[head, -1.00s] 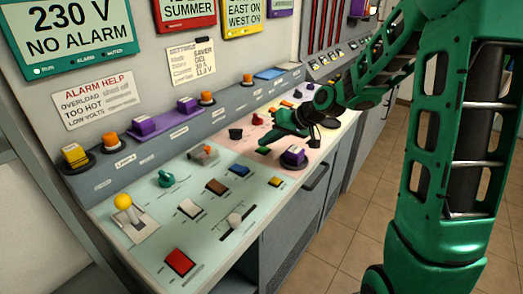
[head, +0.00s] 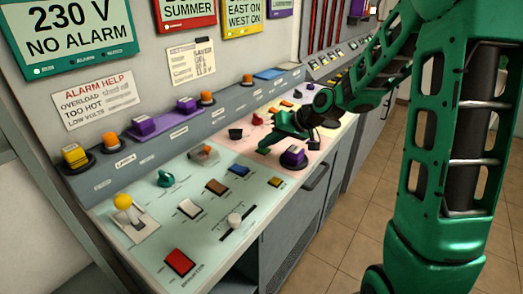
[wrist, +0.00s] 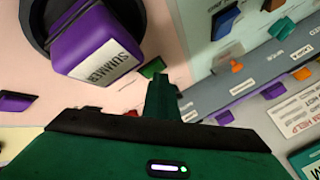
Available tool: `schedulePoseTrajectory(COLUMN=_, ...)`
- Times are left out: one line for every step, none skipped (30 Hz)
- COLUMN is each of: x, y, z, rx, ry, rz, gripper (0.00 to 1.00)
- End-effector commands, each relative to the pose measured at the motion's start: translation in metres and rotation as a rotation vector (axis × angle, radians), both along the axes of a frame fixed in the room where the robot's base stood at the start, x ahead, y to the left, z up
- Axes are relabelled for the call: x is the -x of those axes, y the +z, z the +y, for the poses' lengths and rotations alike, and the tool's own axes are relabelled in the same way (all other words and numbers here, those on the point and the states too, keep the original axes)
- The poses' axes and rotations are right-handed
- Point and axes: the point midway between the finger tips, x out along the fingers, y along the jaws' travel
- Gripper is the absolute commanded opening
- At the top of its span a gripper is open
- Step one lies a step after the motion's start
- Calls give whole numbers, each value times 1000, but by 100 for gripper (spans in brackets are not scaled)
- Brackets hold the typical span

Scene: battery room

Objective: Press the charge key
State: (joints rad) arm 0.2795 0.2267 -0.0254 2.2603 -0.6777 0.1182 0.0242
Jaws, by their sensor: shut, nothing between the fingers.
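My gripper (head: 266,149) is shut and empty, low over the pink section of the sloping console. In the wrist view my gripper (wrist: 160,82) has its tips just beside a small green key (wrist: 152,67), overlapping its lower edge in the picture; I cannot tell whether they touch. No label reading charge is legible, so I cannot tell for sure which key is the charge key. In the head view my gripper hides the panel under it.
A large purple knob labelled SUMMER (wrist: 95,45) stands on a dark round base, close beside my gripper; it also shows in the head view (head: 293,154). A black knob (head: 235,134) and red knob (head: 257,118) are near. The pale green section (head: 150,262) holds several keys and a yellow-topped lever (head: 122,201).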

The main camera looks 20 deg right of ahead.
Motion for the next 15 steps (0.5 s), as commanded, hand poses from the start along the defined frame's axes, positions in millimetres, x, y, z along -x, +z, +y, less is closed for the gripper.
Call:
schedulePoseTrajectory(x=0, y=-1, z=0, rx=0, ry=0, rz=2, gripper=0)
schedulePoseTrajectory(x=0, y=-1, z=0, rx=0, ry=0, rz=2, gripper=0)
schedulePoseTrajectory(x=1, y=-1, z=0, rx=0, ry=0, rz=2, gripper=0)
schedulePoseTrajectory(x=1, y=-1, z=0, rx=0, ry=0, rz=2, gripper=0)
schedulePoseTrajectory(x=1, y=-1, z=0, rx=0, ry=0, rz=2, gripper=0)
schedulePoseTrajectory(x=1, y=-1, z=0, rx=0, ry=0, rz=2, gripper=0)
schedulePoseTrajectory(x=1, y=-1, z=0, rx=0, ry=0, rz=2, gripper=0)
schedulePoseTrajectory(x=1, y=-1, z=0, rx=1, ry=0, rz=2, gripper=0)
schedulePoseTrajectory(x=1, y=-1, z=0, rx=0, ry=0, rz=2, gripper=0)
schedulePoseTrajectory(x=1, y=-1, z=0, rx=1, ry=0, rz=2, gripper=0)
schedulePoseTrajectory(x=1, y=0, z=0, rx=0, ry=0, rz=2, gripper=0)
schedulePoseTrajectory(x=1, y=1, z=0, rx=0, ry=0, rz=2, gripper=0)
schedulePoseTrajectory(x=1, y=2, z=0, rx=0, ry=0, rz=2, gripper=0)
schedulePoseTrajectory(x=1, y=3, z=0, rx=0, ry=0, rz=2, gripper=0)
schedulePoseTrajectory(x=1, y=4, z=0, rx=0, ry=0, rz=2, gripper=0)
